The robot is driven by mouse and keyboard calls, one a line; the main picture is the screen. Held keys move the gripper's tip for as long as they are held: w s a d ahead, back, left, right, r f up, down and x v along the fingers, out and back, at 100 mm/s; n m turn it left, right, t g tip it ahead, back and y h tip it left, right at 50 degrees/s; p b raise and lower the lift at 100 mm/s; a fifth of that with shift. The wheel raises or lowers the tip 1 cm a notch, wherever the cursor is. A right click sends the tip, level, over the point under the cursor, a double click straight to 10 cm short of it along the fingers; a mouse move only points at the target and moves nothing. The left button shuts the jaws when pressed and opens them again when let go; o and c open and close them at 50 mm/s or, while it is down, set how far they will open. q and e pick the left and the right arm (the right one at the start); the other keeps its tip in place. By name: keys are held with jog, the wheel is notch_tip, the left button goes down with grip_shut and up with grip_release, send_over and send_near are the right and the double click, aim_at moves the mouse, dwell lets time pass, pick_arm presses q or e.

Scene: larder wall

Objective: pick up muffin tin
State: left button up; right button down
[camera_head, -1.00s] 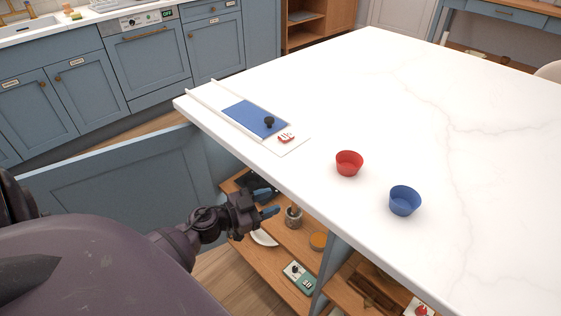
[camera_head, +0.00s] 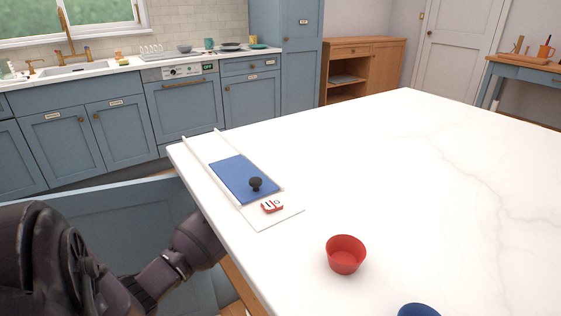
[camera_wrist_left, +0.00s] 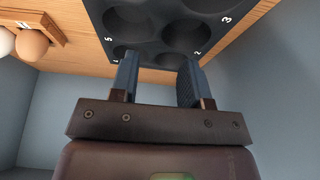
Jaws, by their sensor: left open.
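The muffin tin (camera_wrist_left: 150,44) is dark grey with round cups and white numbers. It lies on a wooden shelf inside a blue-grey cabinet, at the top of the left wrist view and partly cut off by the frame. My left gripper (camera_wrist_left: 158,70) is open and empty, its two blue fingers apart at the tin's near edge. The fingertips overlap the tin in the picture; I cannot tell whether they touch it. In the head view the gripper and the tin are hidden below the counter, and only my left arm shows.
Eggs in a wooden holder (camera_wrist_left: 48,28) sit left of the tin. Cabinet walls rise on both sides. Above, the white counter (camera_head: 400,170) holds a blue panel with a black knob (camera_head: 255,184), a red cup (camera_head: 346,254) and a blue cup (camera_head: 418,310). An open cabinet door (camera_head: 120,220) stands at left.

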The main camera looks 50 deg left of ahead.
pick_arm(q)
jog(key=shift+s+b+x, duration=0.2)
jog(key=shift+b+x, duration=0.15)
jog(key=shift+x, duration=0.7)
jog(key=shift+w+f, duration=0.15)
jog(key=shift+f, duration=0.35)
jog(key=b+x, duration=0.2)
jog(key=x, duration=0.2)
jog(key=shift+d+f+b, duration=0.15)
jog(key=shift+f+b, duration=0.1)
jog(key=shift+b, duration=0.1)
jog(key=shift+f, duration=0.1)
jog(key=shift+w+r, duration=0.1)
jog(key=shift+r, duration=0.15)
grip_shut()
pick_arm(e)
jog(key=shift+w+a+f+n, duration=0.25)
jog(key=shift+a+f+n, duration=0.15)
jog(key=shift+n, duration=0.1)
